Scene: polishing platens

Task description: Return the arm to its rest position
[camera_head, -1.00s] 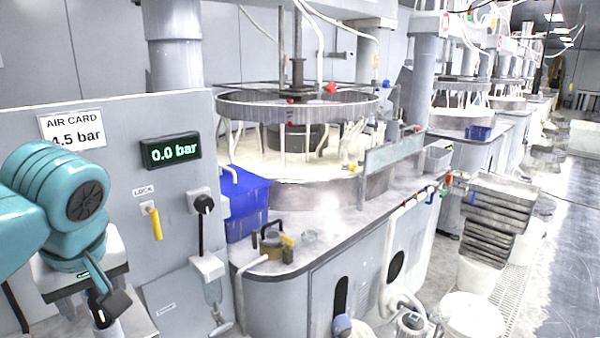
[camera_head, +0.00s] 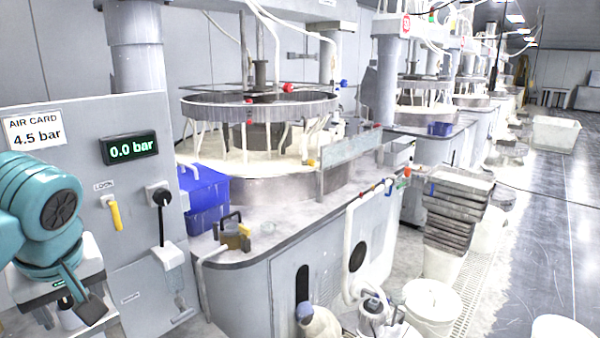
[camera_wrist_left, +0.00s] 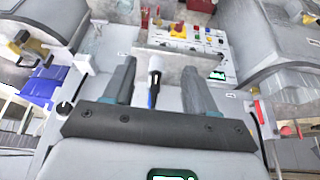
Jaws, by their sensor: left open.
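My left arm, teal, comes in at the left edge of the head view. Its gripper (camera_head: 68,308) points down in front of the grey panel and is open. In the left wrist view, the two grey fingers (camera_wrist_left: 158,75) stand apart. My right gripper is not in view.
A polishing machine (camera_head: 255,205) stands right of the panel, with a blue bin (camera_head: 205,200) on its near corner. A stack of grey trays (camera_head: 455,215) and a white bucket (camera_head: 432,305) stand on the floor. Open floor (camera_head: 530,240) lies at the right.

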